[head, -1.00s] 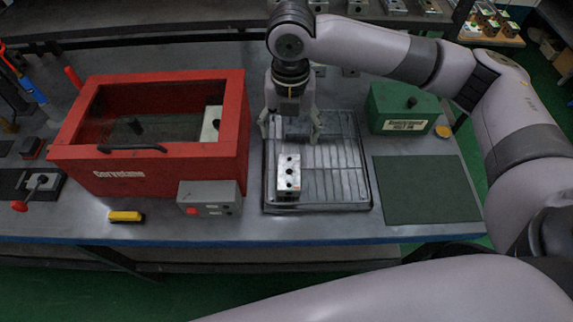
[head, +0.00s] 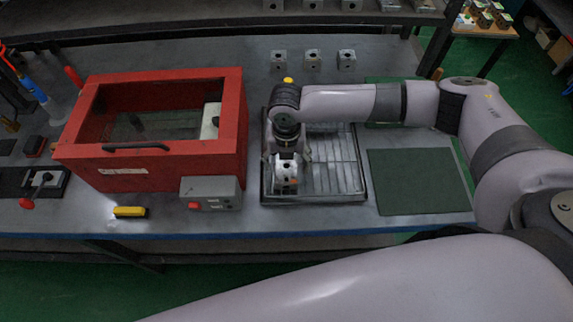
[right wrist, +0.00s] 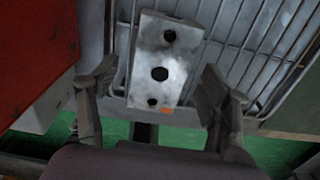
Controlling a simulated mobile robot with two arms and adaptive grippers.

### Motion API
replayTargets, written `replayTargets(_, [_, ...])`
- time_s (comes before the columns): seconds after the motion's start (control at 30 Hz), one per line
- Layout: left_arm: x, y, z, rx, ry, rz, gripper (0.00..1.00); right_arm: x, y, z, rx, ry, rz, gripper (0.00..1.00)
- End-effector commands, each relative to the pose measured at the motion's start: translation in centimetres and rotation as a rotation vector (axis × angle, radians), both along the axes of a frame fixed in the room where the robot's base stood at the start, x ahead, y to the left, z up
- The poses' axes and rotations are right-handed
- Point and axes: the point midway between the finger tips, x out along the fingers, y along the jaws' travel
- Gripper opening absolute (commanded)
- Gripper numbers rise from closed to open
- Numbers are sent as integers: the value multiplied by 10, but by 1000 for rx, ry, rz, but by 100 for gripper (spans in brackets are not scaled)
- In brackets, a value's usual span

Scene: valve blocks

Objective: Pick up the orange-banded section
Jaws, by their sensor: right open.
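The section is a pale metal block with dark round holes and a small orange mark at one end. In the head view the block (head: 286,179) lies near the left front of the wire-racked tray (head: 345,198), partly hidden by my right gripper (head: 287,158). In the right wrist view the block (right wrist: 160,62) shows its three-holed face, with the orange mark at its near end. My right gripper (right wrist: 160,80) is open, one finger on each side of the block, with gaps on both sides. My left gripper is not in view.
A red cabinet (head: 215,160) with a grey control box (head: 211,193) stands left of the tray. A green mat (head: 420,182) lies to the right. Several similar blocks (head: 312,59) stand at the back. A yellow piece (head: 129,212) lies front left.

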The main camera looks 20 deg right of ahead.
Motion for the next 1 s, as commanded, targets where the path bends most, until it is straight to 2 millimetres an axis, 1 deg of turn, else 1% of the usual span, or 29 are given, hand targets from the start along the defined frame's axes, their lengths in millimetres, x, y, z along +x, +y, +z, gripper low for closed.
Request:
replayTargets(0.03, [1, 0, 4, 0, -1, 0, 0, -1, 0, -6, -2, 4, -2, 72])
replayTargets(0.1, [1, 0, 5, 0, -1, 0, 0, 0, 0, -14, 0, 2, -2, 72])
replayTargets(0.2, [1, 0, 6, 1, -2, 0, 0, 0, 0, -20, 0, 0, 0, 72])
replayTargets(0.4, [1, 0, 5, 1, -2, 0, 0, 0, 0, -21, 0, 0, 0, 72])
replayTargets(0.43, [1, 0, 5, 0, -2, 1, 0, 0, 0, -21, 0, 0, 0, 70])
replayTargets(1.0, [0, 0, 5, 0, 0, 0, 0, 0, 0, -21, 0, 0, -1, 32])
